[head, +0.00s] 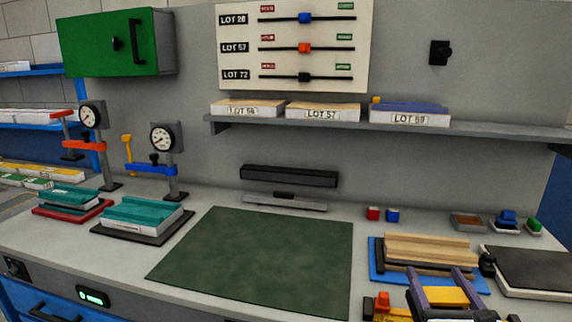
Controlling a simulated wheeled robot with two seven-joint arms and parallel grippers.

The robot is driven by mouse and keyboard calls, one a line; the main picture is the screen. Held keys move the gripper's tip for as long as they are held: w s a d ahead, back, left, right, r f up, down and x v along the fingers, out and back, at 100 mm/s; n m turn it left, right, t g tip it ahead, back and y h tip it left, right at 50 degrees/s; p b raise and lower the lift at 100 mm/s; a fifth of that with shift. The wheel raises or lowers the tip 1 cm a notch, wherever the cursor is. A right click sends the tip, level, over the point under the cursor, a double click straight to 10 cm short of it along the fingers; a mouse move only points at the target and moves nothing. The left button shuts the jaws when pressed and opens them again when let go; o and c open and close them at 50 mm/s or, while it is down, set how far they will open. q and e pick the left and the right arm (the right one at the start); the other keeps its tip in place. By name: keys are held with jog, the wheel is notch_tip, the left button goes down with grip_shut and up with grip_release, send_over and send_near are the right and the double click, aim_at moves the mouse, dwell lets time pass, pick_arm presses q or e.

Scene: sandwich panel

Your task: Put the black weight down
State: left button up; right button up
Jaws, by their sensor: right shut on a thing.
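My right gripper (440,276) is at the lower right, its two grey-purple fingers pointing away from me with a yellow part between them. It is shut on a dark thing, which I take for the black weight (437,271); only a dark strip shows between the fingertips, at the front edge of a light wooden panel (432,246). The panel lies on a blue tray (377,262). I cannot tell whether the weight touches the panel or the tray. My left gripper is not in view.
A green mat (260,258) lies clear in the middle of the bench. Two gauge stands (170,160) and teal stacks (142,213) are at left. A dark-topped slab (535,267) is at right.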

jog(key=s+a, duration=0.3)
jog(key=s, duration=0.4)
jog(key=s+a+y, duration=0.1)
jog(key=s+a, duration=0.3)
jog(key=s, duration=0.3)
jog(key=s+a+n, duration=0.1)
jog(key=s+a, duration=0.2)
jog(key=s, duration=0.4)
jog(key=shift+s+a+y, duration=0.15)
jog(key=shift+a+y, duration=0.1)
jog(key=shift+y, duration=0.15)
jog(key=shift+a, duration=0.1)
